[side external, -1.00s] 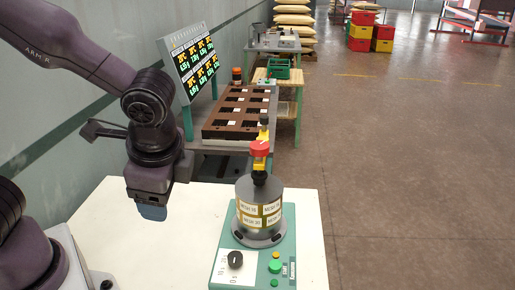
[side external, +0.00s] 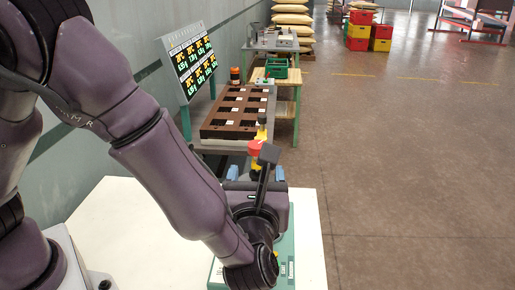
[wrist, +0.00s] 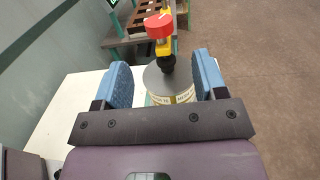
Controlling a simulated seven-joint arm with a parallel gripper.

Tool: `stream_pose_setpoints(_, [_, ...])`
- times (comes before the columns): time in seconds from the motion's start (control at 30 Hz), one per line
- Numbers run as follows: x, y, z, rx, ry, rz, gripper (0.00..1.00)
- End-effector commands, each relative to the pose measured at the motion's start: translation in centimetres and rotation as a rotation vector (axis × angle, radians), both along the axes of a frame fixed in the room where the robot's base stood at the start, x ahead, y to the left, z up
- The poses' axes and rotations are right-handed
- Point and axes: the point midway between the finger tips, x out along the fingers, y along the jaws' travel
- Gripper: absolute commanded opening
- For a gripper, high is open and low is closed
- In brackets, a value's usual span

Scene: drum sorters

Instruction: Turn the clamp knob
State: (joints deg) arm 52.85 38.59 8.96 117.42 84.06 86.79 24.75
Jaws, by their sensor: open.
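The clamp knob is red (side external: 254,148) and tops the clamp on the drum sorter. In the wrist view the red knob (wrist: 159,25) sits on a yellow part above a black neck and the grey drum (wrist: 170,86), which carries labels. My gripper (wrist: 162,78) is open, its blue fingers on either side of the drum's top in that view, with nothing between them held. In the side view my gripper (side external: 257,172) shows its blue fingertips either side of the clamp, lower than the red knob. My arm hides most of the drum and the green base (side external: 290,262) there.
The sorter stands on a white table (side external: 308,220). Behind are a brown tray with square openings (side external: 236,112), a display panel (side external: 186,62) and a green crate (side external: 276,68). The floor to the right is clear.

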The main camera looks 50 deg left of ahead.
Motion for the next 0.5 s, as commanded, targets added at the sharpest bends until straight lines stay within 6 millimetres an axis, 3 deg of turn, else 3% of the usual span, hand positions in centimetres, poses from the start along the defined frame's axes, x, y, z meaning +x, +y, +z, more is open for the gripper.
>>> stream_pose_setpoints(0.2, [3.1,3.7,0.0,-0.001,0.001,0.005,0.65])
stream_pose_setpoints(0.5, [5.9,6.7,0.0,-0.001,0.001,0.002,0.65])
